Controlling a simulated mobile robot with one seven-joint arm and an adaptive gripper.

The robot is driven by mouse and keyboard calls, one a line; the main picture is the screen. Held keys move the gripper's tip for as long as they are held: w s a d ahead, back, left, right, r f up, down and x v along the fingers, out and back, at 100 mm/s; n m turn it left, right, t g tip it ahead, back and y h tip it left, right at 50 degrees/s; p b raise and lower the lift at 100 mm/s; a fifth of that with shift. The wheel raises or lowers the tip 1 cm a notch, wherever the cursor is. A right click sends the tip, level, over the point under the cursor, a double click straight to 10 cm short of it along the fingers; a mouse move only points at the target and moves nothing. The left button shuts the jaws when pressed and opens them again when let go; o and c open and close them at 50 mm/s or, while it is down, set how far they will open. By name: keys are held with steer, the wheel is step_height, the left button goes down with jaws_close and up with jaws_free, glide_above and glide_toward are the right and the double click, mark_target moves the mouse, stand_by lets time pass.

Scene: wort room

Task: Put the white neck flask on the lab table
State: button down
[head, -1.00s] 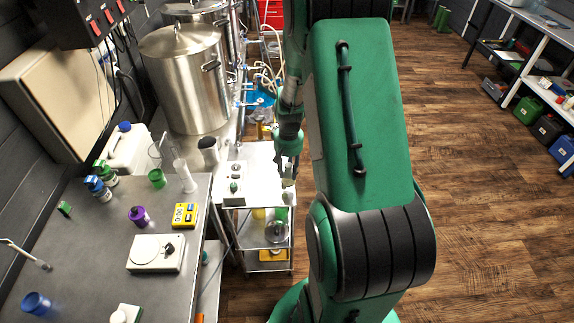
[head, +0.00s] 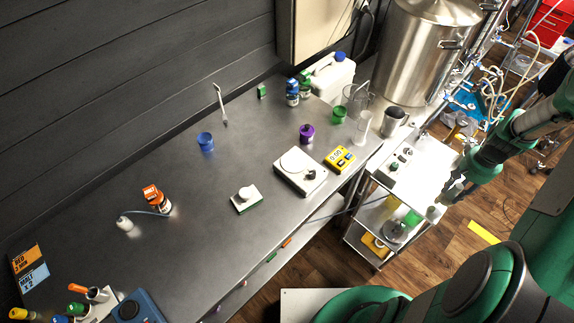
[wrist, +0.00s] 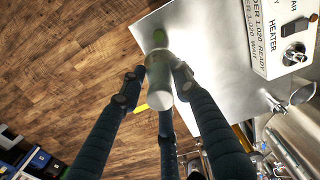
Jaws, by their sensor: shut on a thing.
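My gripper (wrist: 160,78) is shut on the white neck flask (wrist: 158,66), a pale, whitish piece between the fingers in the wrist view. A small green patch shows just beyond it. In the head view my gripper (head: 447,195) is at the right, beside the white-topped trolley, with a small pale thing at its fingertips (head: 433,213). Whether the flask is clear of the trolley top I cannot tell. The lab table (head: 190,215) is the long grey metal bench at the left, away from my gripper.
On the table stand a white scale (head: 301,172), a yellow timer (head: 340,159), a purple-lidded jar (head: 306,133), a blue cup (head: 205,141) and an orange-capped bottle (head: 158,200). Bare tabletop lies around the middle. The trolley (head: 420,165) carries a heater box. A big steel pot (head: 420,55) stands behind.

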step_height(320, 180, up, 14)
steer(key=w+a+n+p, duration=0.2)
steer(key=a+n, duration=0.1)
steer(key=a, duration=1)
steer(key=w+a+n+p, duration=0.1)
steer(key=w+a+n, duration=0.2)
steer(key=a, duration=0.9)
steer(key=w+a+n+p, duration=0.2)
steer(key=a, duration=1.1)
steer(key=s+a+n+p, duration=0.1)
steer(key=s+a+n, duration=0.3)
steer(key=a, duration=0.7)
steer(key=s+a+n+p, duration=0.2)
steer(key=s+a, duration=0.4)
steer(key=a, duration=0.5)
steer(key=s+a+n+p, duration=0.2)
steer(key=s+a+n, duration=0.2)
steer(key=s+a, duration=0.75)
step_height(320, 180, down, 6)
steer(key=s+d, duration=0.1)
steer(key=shift+s+d+r, duration=0.15)
steer(key=shift+s, duration=0.1)
